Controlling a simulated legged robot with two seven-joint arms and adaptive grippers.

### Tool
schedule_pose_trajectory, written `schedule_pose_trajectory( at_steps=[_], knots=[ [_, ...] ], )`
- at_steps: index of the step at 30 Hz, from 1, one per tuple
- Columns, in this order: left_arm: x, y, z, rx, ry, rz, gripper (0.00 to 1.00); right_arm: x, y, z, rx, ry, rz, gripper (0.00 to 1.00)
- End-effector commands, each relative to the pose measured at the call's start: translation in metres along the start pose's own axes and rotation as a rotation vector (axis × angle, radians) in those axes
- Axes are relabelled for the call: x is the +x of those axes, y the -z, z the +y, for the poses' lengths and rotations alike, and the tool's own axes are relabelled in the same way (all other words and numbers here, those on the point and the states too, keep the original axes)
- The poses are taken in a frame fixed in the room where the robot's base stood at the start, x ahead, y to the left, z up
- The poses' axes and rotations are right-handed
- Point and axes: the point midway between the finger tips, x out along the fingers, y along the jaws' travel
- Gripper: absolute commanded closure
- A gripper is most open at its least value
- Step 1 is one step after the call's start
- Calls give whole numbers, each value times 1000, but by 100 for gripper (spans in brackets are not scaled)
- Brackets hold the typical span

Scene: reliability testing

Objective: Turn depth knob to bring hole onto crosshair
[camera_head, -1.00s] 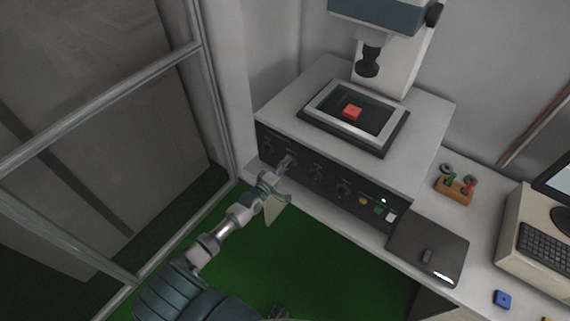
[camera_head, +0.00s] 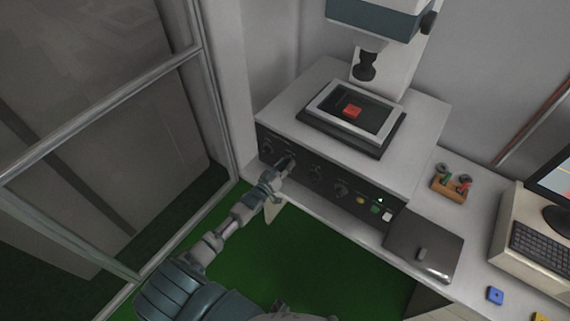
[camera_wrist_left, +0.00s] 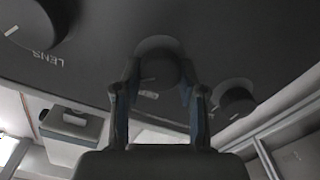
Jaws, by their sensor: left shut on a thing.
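The machine's dark front panel (camera_head: 330,193) carries a row of knobs. My left gripper (camera_head: 284,166) is shut on the second knob from the left. In the left wrist view that knob (camera_wrist_left: 158,62) sits between the two fingers (camera_wrist_left: 158,95), one on each side. Its label is too blurred to read, so I cannot confirm it is the depth knob. A red block (camera_head: 352,111) lies on the dark stage (camera_head: 366,140) under the black lens head (camera_head: 365,68). No hole or crosshair can be made out. My right gripper is not in view.
A knob marked LENS (camera_wrist_left: 30,22) and another knob (camera_wrist_left: 233,98) flank the held one. Coloured buttons (camera_head: 375,208) sit at the panel's right. A grey pad (camera_head: 425,247), a wooden holder (camera_head: 449,187) and a keyboard (camera_head: 541,248) stand right. Glass framing is left.

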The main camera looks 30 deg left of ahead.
Motion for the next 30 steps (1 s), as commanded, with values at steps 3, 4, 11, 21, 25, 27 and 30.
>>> schedule_pose_trajectory(
  at_steps=[3,4,11,21,25,27,30],
  knots=[
    [-4,-10,-2,108,7,-22,94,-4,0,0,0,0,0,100],
    [-4,-10,-1,136,7,-23,94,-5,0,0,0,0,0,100],
    [-4,-10,-1,356,5,-23,94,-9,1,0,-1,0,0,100],
    [-4,-12,-1,678,2,-24,94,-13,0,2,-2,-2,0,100],
    [-4,-12,-1,801,2,-24,94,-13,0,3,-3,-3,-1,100],
    [-4,-12,-1,868,1,-24,94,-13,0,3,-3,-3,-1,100],
    [-4,-12,-1,963,0,-24,94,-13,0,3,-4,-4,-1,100]
  ],
)
